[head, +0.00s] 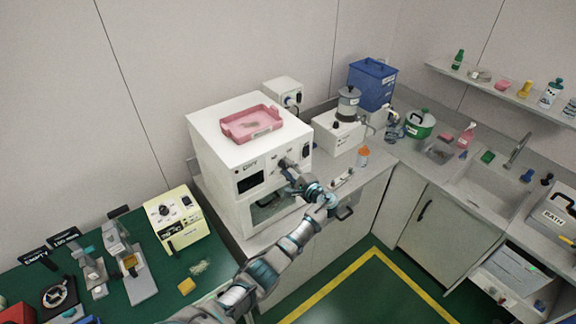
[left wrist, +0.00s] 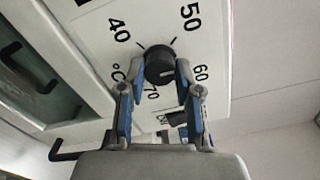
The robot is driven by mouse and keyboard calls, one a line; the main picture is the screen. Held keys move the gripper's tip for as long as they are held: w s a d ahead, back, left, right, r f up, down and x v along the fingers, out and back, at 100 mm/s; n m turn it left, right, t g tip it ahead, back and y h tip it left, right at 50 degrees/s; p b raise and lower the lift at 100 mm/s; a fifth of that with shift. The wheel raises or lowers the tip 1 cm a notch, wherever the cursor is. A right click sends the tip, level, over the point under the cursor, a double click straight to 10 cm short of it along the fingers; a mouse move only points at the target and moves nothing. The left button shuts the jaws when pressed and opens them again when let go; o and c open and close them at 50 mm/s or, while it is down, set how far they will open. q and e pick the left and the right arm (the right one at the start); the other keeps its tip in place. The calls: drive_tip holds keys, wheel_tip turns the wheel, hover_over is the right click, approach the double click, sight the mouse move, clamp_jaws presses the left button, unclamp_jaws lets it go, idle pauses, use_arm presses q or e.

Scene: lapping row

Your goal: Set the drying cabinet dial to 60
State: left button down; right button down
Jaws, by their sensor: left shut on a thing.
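The drying cabinet (head: 215,135) is a white box on the counter in the head view, with a dark display and a window on its front. Its dial (left wrist: 159,62) is a round black knob in the left wrist view, with 40, 50, 60 and 70 printed around it. My left gripper (head: 285,166) reaches the right side of the cabinet front. In the left wrist view its two blue-grey fingers (left wrist: 158,75) are shut on the knob from either side. The knob's pointer is too unclear to read. My right gripper is not in view.
A pink tray (head: 252,123) sits on top of the cabinet. A handle (left wrist: 75,152) juts out near the gripper in the left wrist view. A yellow-fronted device (head: 177,218) stands left on the green bench. An orange-capped bottle (head: 363,156) stands right on the counter.

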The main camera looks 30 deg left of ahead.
use_arm(q)
drive_tip(key=m+p, duration=0.1)
drive_tip(key=m, duration=0.2)
drive_tip(key=shift+d+m+p, duration=0.1)
drive_tip(key=shift+m+p, duration=0.2)
drive_tip(key=shift+m, duration=0.1)
drive_tip(key=shift+f+m, duration=0.25)
drive_tip(key=shift+m, duration=1.45)
drive_tip(key=shift+f+m, duration=0.15)
drive_tip(key=shift+m, duration=0.15)
drive_tip(key=c, duration=0.8)
unclamp_jaws()
drive_tip(key=shift+w+d, duration=0.15)
drive_tip(key=v, duration=1.2)
drive_tip(key=shift+w, duration=0.1)
